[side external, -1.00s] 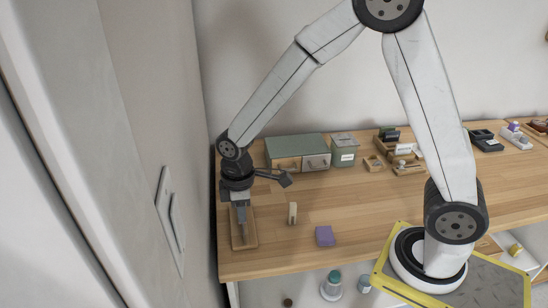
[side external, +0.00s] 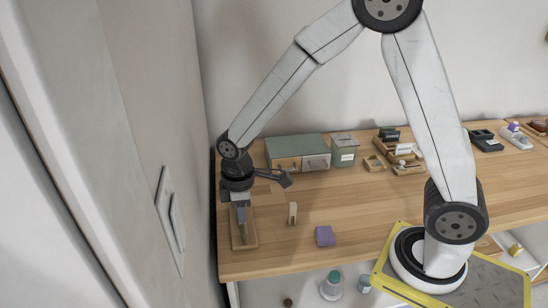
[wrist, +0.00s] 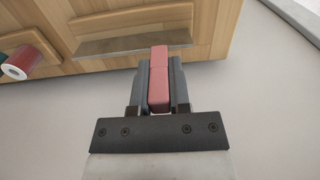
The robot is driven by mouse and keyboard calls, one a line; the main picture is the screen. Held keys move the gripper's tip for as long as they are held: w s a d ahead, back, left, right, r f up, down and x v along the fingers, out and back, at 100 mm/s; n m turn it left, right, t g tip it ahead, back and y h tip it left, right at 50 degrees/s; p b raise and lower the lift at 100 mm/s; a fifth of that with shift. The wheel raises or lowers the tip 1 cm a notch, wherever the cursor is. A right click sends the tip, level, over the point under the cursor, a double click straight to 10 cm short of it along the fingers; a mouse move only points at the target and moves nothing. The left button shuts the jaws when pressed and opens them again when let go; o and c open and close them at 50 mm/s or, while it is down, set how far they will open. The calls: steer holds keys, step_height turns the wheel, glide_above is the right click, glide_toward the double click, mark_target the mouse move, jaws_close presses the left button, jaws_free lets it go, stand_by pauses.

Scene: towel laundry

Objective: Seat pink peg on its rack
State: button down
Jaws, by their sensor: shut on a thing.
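My gripper (wrist: 159,85) is shut on the pink peg (wrist: 158,78), a long pink block held lengthwise between the two dark fingers. In the wrist view the peg's far end reaches over a wooden surface with a grey strip (wrist: 120,44). In the side view my gripper (side external: 243,232) points down over a flat wooden board (side external: 252,241) at the left end of the table. The peg cannot be made out there. I cannot tell which part is the peg's rack, or whether the peg touches the board.
A small upright beige block (side external: 292,213) and a purple block (side external: 325,236) stand right of the board. A green-topped drawer box (side external: 297,150) and a green bin (side external: 344,150) are behind. The tabletop between is mostly clear. The wall is close on the left.

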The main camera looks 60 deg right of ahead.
steer(key=shift+f, duration=1)
stand_by(0.8)
jaws_free()
steer(key=shift+r, duration=0.15)
stand_by(0.4)
steer(key=shift+r, duration=3.35)
steer(key=s+d+m+t, duration=0.1)
steer(key=s+d+m, duration=0.1)
steer(key=s+m, duration=0.1)
steer(key=s+d+f+m, duration=0.1)
steer(key=s+d+m, duration=0.2)
steer(key=s+d+m+t, duration=0.1)
steer(key=s+d+m, duration=0.1)
steer(key=s+m, duration=0.1)
steer(key=shift+s+d+f+t, duration=0.15)
steer(key=shift+d+f+t, duration=0.05)
steer(key=shift+f+t, duration=0.15)
